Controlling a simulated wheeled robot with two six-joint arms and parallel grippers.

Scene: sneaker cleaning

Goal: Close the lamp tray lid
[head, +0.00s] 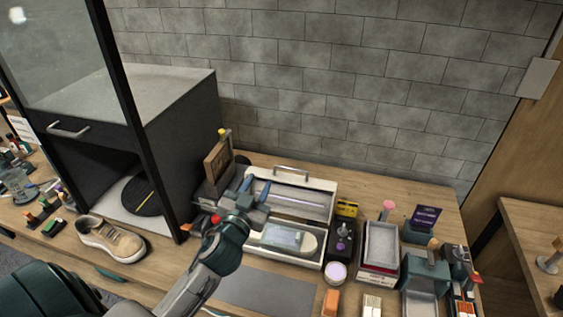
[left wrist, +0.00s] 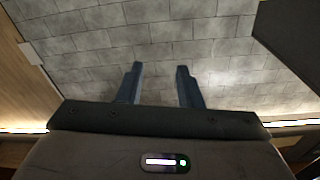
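The lamp tray (head: 318,262) is a white box on the bench, holding a pale flat panel (head: 283,237) and a rounded pale piece. Its lid (head: 318,190) is open, raised at the back, with a handle on its top edge and a long light tube (head: 300,203) across its inner face. My left gripper (head: 255,185) is open and empty, in front of the lid's left part in the head view; I cannot tell if it touches. In the left wrist view the two fingers (left wrist: 158,85) are apart with only the wall beyond. My right gripper is not in view.
A black cabinet (head: 185,110) with a raised glass door stands left, a beige sneaker (head: 111,240) before it. A wooden-faced item (head: 217,163) stands left of the tray. Small trays (head: 381,243), a dark device (head: 341,240) and bottles crowd the right. A grey mat (head: 265,290) lies in front.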

